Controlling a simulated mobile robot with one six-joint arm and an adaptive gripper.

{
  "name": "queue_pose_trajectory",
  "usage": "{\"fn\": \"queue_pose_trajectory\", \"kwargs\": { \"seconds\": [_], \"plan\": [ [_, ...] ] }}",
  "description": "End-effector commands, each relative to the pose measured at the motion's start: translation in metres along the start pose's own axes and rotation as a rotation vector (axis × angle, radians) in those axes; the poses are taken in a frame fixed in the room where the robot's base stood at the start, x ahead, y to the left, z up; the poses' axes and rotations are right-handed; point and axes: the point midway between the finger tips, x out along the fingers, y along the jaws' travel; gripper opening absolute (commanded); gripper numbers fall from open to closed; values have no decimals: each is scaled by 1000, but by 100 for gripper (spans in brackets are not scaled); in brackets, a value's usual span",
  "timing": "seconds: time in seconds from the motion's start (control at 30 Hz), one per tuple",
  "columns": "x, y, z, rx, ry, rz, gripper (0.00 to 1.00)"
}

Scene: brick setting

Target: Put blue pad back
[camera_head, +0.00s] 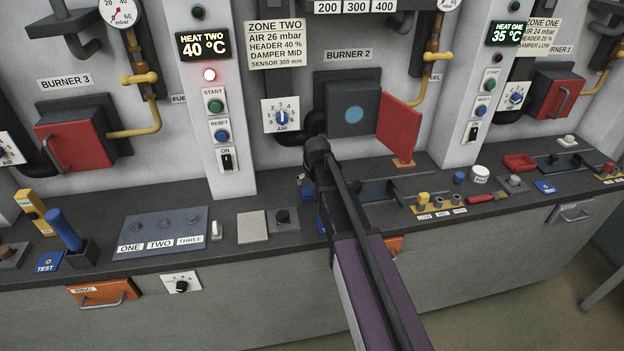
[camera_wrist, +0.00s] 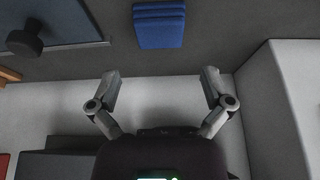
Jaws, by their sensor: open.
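A dark blue ridged pad (camera_wrist: 159,25) lies at the top middle of the wrist view, on the dark grey worktop. My gripper (camera_wrist: 161,76) is open and empty, its two fingers spread wide. The pad is apart from the fingertips, beyond them in the picture. In the head view my arm hides the gripper. Small blue pieces show beside the arm at the left, one (camera_head: 308,193) higher and one (camera_head: 320,225) lower; I cannot tell which is the pad. Blue TEST pads lie at the far left (camera_head: 48,262) and right (camera_head: 544,187).
Burner 2's red door (camera_head: 398,127) stands open right of my arm. A grey square plate (camera_head: 252,227) and a blue-grey panel (camera_head: 160,229) lie left of it. A low block with yellow piece and knobs (camera_head: 440,206) is at the right. White pillars (camera_head: 229,170) rise behind the worktop.

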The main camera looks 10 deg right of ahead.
Motion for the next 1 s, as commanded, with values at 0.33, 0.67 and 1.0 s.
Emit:
{"fn": "queue_pose_trajectory", "kwargs": {
  "seconds": [0.33, 0.67, 1.0],
  "plan": [
    [-30, 0, 0, 0, 0, 0, 100],
    [-34, 0, 0, 0, 0, 0, 100],
    [-34, 2, 0, 1, 0, 1, 100]
  ]
}}
